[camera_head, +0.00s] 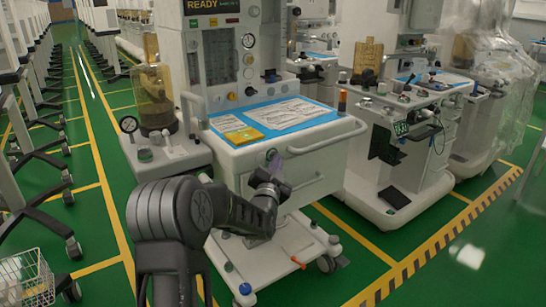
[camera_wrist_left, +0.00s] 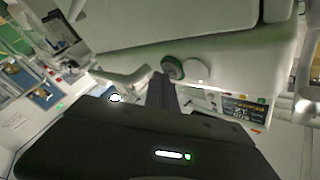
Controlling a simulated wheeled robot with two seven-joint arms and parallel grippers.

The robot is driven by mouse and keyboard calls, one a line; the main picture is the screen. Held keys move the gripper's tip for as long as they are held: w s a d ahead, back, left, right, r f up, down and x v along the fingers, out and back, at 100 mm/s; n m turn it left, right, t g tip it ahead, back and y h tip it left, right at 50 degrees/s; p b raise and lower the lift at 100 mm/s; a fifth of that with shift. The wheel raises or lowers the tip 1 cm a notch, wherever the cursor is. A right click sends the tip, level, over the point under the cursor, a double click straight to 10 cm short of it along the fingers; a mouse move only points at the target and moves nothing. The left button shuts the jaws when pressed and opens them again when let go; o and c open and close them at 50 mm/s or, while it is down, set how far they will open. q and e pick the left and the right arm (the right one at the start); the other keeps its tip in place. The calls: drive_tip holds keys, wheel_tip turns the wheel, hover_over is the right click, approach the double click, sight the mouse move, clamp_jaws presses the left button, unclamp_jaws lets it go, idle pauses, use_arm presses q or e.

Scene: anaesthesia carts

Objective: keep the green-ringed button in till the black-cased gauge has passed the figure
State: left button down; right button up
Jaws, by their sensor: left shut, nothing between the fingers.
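The green-ringed button (camera_head: 271,154) is on the front edge of the anaesthesia cart (camera_head: 318,160), below its blue-covered top. In the left wrist view the button (camera_wrist_left: 172,68) shows its green ring beside a pale round knob (camera_wrist_left: 196,71). My left gripper (camera_head: 272,169) is shut and empty, with its tips right at the button. In the left wrist view the fingers (camera_wrist_left: 161,82) end at the button's left edge; I cannot tell whether they press it. My right gripper is not in view.
A yellow pack (camera_head: 243,136) and papers (camera_head: 290,113) lie on the cart top. A grey handle (camera_head: 330,140) runs along its front. A second cart (camera_head: 402,100) stands to the right. Green floor with yellow lines is open at front right. A wire basket (camera_head: 25,277) is at lower left.

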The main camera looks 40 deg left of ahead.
use_arm(q)
drive_tip(key=shift+w+a, duration=0.1)
drive_tip(key=shift+a, duration=0.3)
drive_tip(key=shift+d+b, duration=0.1)
drive_tip(key=shift+b, duration=0.2)
idle(3.0)
drive_tip(key=shift+s+d, duration=0.25)
drive_tip(key=shift+d, duration=0.5)
drive_tip(key=shift+d+b, duration=0.1)
drive_tip(key=shift+b, duration=0.2)
drive_tip(key=d, duration=0.2)
drive_tip(key=s+d, duration=0.1)
drive_tip(key=d, duration=0.1)
drive_tip(key=shift+s+d+b, duration=0.2)
drive_tip(key=shift+d+b, duration=0.1)
drive_tip(key=shift+b, duration=0.05)
